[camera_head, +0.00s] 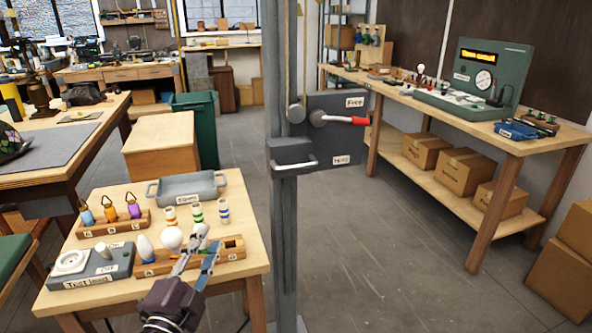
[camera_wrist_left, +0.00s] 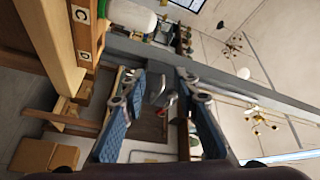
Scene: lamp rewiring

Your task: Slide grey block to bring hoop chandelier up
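The grey block (camera_head: 291,152) sits on the upright grey post (camera_head: 285,235) in the head view, with a pale bar handle (camera_head: 295,166) on its front. Beside it is a dark plate (camera_head: 345,130) with labels that seem to read "Free" above and "Hold" below, and a lever with a red grip (camera_head: 346,119). My left gripper (camera_head: 203,247) is over the small table, below and left of the block and apart from it. In the left wrist view, its two blue fingers (camera_wrist_left: 160,82) are spread with nothing held. I cannot pick out a hoop chandelier. My right gripper is out of view.
The small table (camera_head: 240,212) under my left gripper carries a wooden bulb rack (camera_head: 232,252), a grey tray (camera_head: 188,187) and a tester (camera_head: 92,265). A long bench (camera_head: 450,120) stands right. Ceiling lamps (camera_wrist_left: 262,120) show in the wrist view.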

